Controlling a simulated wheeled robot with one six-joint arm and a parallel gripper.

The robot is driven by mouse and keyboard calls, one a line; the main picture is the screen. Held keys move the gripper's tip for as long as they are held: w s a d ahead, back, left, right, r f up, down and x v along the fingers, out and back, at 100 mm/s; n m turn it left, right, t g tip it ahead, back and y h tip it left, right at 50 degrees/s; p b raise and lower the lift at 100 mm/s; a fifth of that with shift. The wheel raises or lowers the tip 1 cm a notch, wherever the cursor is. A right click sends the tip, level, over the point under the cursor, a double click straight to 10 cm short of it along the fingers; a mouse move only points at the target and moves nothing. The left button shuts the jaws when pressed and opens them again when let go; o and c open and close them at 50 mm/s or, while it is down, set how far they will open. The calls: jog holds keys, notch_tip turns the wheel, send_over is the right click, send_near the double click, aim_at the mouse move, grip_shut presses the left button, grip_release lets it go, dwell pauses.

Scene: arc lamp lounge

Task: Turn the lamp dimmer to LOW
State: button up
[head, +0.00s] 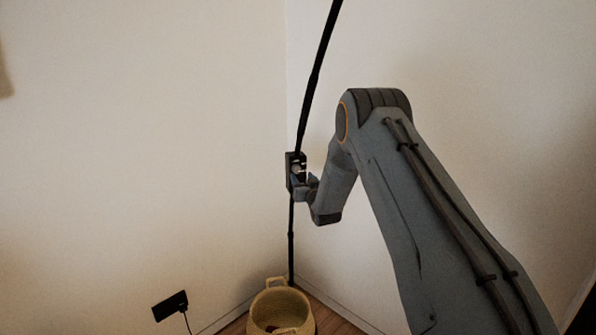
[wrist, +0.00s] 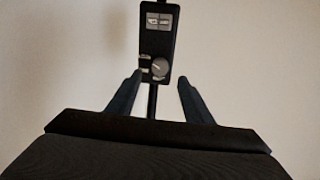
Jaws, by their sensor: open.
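The dimmer box (wrist: 151,41) is a small black panel on the lamp's thin black pole, seen upright in the wrist view. It has a pale label plate near its top and a round grey dimmer knob (wrist: 160,68) near its bottom, with a small light mark on it. The lettering is too small to read. In the head view the box (head: 290,172) is partly hidden by my gripper (head: 302,172). My gripper is open, and in the wrist view its fingers (wrist: 160,88) stand left and right of the knob, apart from it.
The black lamp pole (head: 314,75) rises and leans right above the box. A woven basket (head: 256,312) stands on the wooden floor at its foot. A black wall plate with a cord (head: 170,305) is at lower left. Walls meet behind the pole.

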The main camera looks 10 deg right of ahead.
aim_at(297, 170)
jog(key=shift+w+a+p, duration=0.15)
jog(key=shift+w+p, duration=0.25)
jog(key=shift+w, duration=1.3)
jog(key=shift+w+a+p, duration=0.15)
jog(key=shift+w+p, duration=0.25)
jog(key=shift+w, duration=1.3)
jog(key=c, duration=1.1)
jog(key=shift+o, duration=0.2)
